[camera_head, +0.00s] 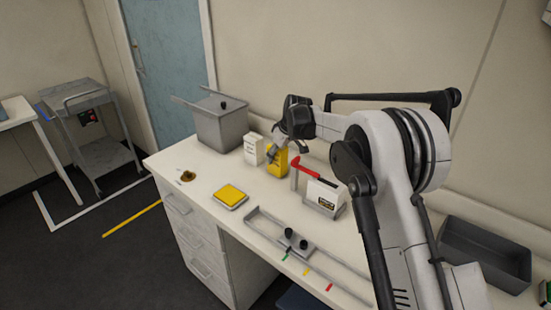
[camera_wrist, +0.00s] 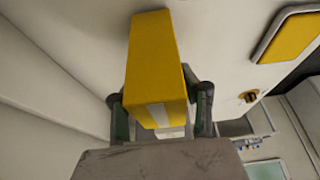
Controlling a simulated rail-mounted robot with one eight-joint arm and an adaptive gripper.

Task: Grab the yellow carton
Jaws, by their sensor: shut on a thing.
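The yellow carton (camera_head: 276,161) stands on the white bench, between a white carton and a device with a red lever. In the wrist view the yellow carton (camera_wrist: 156,60) fills the middle, with a pale strip on its near end. My gripper (camera_wrist: 160,115) has one finger on each side of the carton and is shut on it. In the head view my gripper (camera_head: 274,152) is at the carton and partly covers it. I cannot tell from these views whether the carton's base touches the bench.
A white carton (camera_head: 253,149) stands close on the left. A grey bin (camera_head: 219,125) is behind it. The red-levered device (camera_head: 322,196) is close on the right. A yellow-topped pad (camera_head: 231,196) and a rail fixture (camera_head: 300,244) lie in front. A grey tray (camera_head: 485,253) is at the right.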

